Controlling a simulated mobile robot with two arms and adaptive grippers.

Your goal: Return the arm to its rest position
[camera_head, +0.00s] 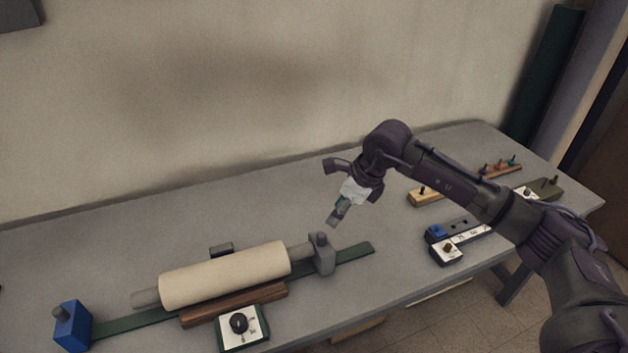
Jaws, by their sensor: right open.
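My right arm comes in from the lower right and reaches over the table (120,235). Its gripper (330,194) hangs above the table's middle, with its fingers spread apart and nothing between them. It is up and to the right of a cream roll (225,274) on a grey rod, and apart from it. The roll lies between a blue end block (72,326) and a grey end block (321,254) on a green rail (355,252). My left gripper does not show.
A brown wooden bar (232,304) and a dial box (243,328) stand in front of the roll. A blue-and-white device (460,238) and a wooden peg rack (430,195) are at the right, partly behind my arm. The table's back left is clear, along the wall.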

